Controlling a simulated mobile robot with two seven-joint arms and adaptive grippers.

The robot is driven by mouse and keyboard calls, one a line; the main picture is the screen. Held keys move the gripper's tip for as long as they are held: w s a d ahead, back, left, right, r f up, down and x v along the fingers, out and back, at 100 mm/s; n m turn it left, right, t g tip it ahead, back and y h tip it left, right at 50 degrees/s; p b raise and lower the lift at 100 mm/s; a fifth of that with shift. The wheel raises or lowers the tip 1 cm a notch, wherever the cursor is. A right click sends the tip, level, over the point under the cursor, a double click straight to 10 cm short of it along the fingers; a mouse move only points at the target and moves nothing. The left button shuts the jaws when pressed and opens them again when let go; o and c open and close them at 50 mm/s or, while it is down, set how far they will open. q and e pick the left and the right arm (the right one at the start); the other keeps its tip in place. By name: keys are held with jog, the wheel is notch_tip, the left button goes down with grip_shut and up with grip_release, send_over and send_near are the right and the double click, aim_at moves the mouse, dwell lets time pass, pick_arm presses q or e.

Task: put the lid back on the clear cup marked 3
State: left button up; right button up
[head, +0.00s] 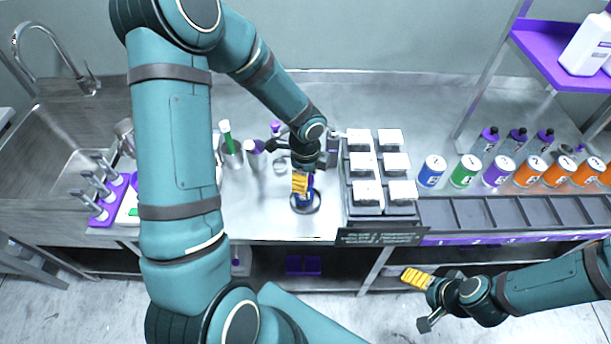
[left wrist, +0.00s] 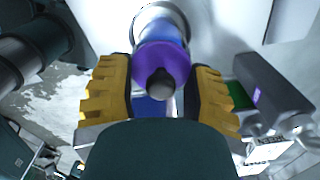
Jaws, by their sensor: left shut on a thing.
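My left gripper (head: 300,183) reaches down over the steel counter. In the left wrist view its yellow fingers (left wrist: 160,95) are shut on a purple top with a dark knob (left wrist: 163,62). I can read no number 3 on any cup, and I cannot tell which is the clear cup. My right gripper (head: 422,300) is open and empty, low in front of the counter.
A grey rack (head: 378,222) with several white-lidded square compartments stands just right of the left gripper. Purple-capped bottles and a green-marked container (head: 228,140) stand to its left. Several coloured cans (head: 466,170) stand far right. A sink (head: 60,135) is at left.

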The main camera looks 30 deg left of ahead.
dwell(0.4)
pick_arm(q)
jog(key=o, duration=1.2)
jog(key=shift+r+p, duration=1.95)
jog(key=shift+r, duration=1.55)
grip_shut()
jog(key=shift+f+b, duration=0.4)
jog(key=shift+f, duration=0.25)
